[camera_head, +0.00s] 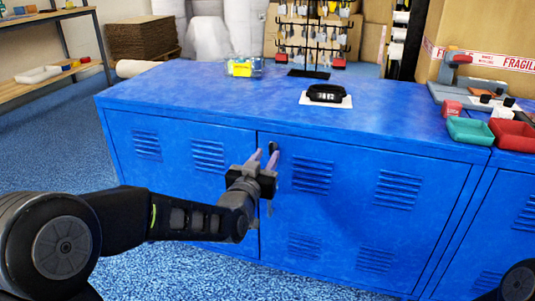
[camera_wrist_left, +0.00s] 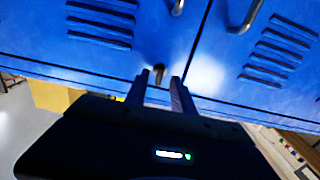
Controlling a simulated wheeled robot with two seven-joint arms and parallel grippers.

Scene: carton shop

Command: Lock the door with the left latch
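The blue cabinet has a left door (camera_head: 180,160) and a right door (camera_head: 350,190), both looking shut. A small dark latch (camera_head: 273,147) sits high on the right door, just right of the seam. It also shows in the left wrist view (camera_wrist_left: 158,70), which is turned over. My left gripper (camera_head: 265,158) is at the latch, fingers apart. In the left wrist view the fingertips (camera_wrist_left: 160,78) stand on either side of the latch, with gaps showing; contact cannot be told. Two metal door handles, one (camera_wrist_left: 177,7) and another (camera_wrist_left: 245,18), show there. My right gripper is out of view.
On the cabinet top stand a black device on white paper (camera_head: 327,94), a yellow item (camera_head: 243,67) and a rack of padlocks (camera_head: 315,35). Green (camera_head: 470,131) and red (camera_head: 512,134) trays sit at the right. Blue floor (camera_head: 60,135) lies open to the left.

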